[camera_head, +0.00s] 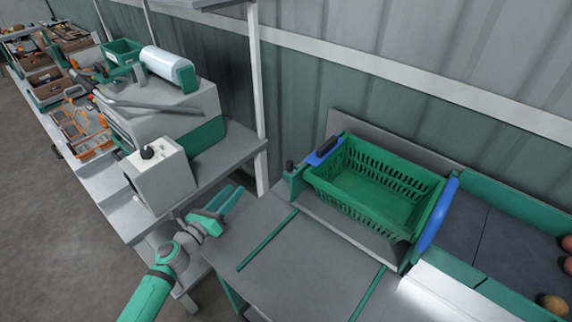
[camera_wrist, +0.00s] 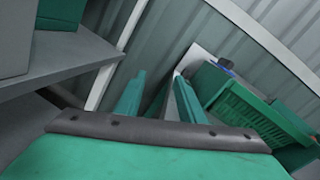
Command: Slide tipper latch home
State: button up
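The tipper cradle holds a green slatted crate (camera_head: 375,190), which looks empty. A blue bar with a black grip (camera_head: 325,151) lies at the crate's left rim, and a blue curved bar (camera_head: 436,213) is at its right. A small dark knob (camera_head: 290,165) sits on a green block at the cradle's left corner; I cannot tell which part is the latch. My gripper (camera_head: 228,203) is open and empty, left of the cradle and apart from it. In the wrist view the spread fingers (camera_wrist: 160,92) show, with the crate (camera_wrist: 255,112) beyond to the right.
A grey bench (camera_head: 215,160) with a white box (camera_head: 160,177) and black knob is close left of my gripper. A white upright post (camera_head: 258,100) stands behind. The grey table (camera_head: 300,255) before the cradle is clear apart from two green strips. Round produce (camera_head: 553,304) lies far right.

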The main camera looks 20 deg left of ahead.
aim_at(288, 166)
jog(key=w+d+m+h, duration=0.1)
jog(key=w+d+m, duration=0.2)
jog(key=w+d, duration=0.1)
jog(key=w+d+m+h, duration=0.2)
jog(key=w+d+m, duration=0.1)
jog(key=w+d, duration=0.2)
jog(key=shift+w+d+m+g, duration=0.1)
jog(key=shift+d+m+g, duration=0.15)
jog(key=shift+m+g, duration=0.15)
jog(key=shift+x, duration=5.2)
jog(key=shift+f, duration=0.15)
jog(key=shift+c, duration=0.6)
